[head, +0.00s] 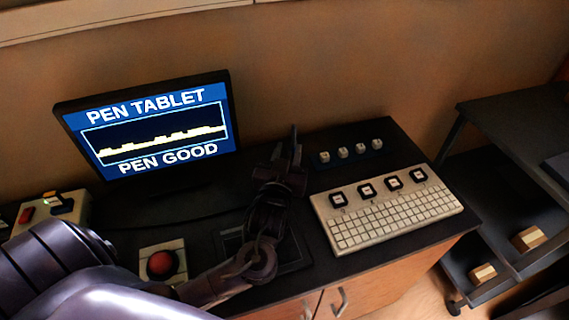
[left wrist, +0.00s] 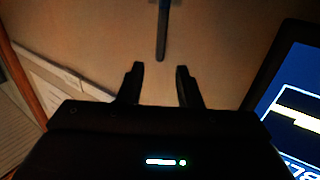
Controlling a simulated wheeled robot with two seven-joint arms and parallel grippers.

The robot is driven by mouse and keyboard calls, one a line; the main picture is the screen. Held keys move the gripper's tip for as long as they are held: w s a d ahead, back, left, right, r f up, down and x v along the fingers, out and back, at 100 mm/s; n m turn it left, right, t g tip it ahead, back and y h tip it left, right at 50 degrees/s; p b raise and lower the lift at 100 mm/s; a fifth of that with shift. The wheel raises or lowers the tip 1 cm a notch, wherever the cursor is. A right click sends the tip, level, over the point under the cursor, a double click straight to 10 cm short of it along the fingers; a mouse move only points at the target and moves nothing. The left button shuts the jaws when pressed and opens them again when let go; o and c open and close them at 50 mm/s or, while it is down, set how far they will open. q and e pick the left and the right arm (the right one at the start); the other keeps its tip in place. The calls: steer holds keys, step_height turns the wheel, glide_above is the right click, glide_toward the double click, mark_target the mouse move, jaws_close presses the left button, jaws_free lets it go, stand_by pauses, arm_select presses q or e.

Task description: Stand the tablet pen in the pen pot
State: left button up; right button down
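My left gripper (head: 286,155) is over the desk between the monitor and the keyboard, pointing toward the wall. In the left wrist view its two fingers (left wrist: 160,68) are apart with nothing pressed between them. A thin dark rod, likely the tablet pen (left wrist: 162,30), shows just beyond the fingertips, roughly in line with the gap; its far end is cut off by the frame. In the head view I cannot separate it from the dark fingers. The dark tablet (head: 290,255) lies on the desk, partly covered by my arm. I cannot make out the pen pot. My right gripper is not in view.
The monitor (head: 150,130) reads "PEN TABLET" and "PEN GOOD". A white keyboard (head: 388,212) and a row of small knobs (head: 349,152) are to the right. A red button box (head: 161,264) is at the front left. A dark shelf cart (head: 520,125) stands at right.

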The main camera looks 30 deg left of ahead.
arm_select(q)
steer(key=shift+v, duration=1.95)
